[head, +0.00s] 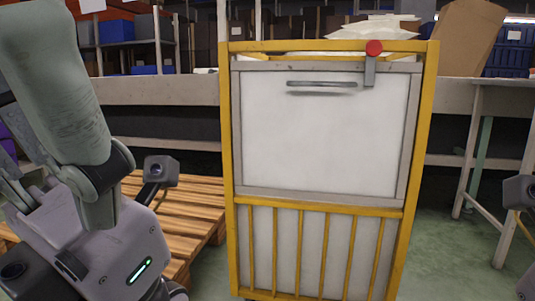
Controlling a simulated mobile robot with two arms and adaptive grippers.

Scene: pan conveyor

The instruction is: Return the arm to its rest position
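In the head view my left arm comes in from the left, large and close, bent downward. Its gripper fingers are not visible; they lie hidden or below the picture's lower edge. Only a small dark part of my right arm shows at the right edge, and its gripper fingers are out of the picture. Neither arm is seen touching anything. No held object shows.
A yellow-framed cart (227,150) with a white front panel (320,135), a grey handle (322,84) and a red knob (374,48) stands ahead. A wooden pallet (195,205) lies left of it. A table (505,100) stands right. Green floor (450,255) shows between.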

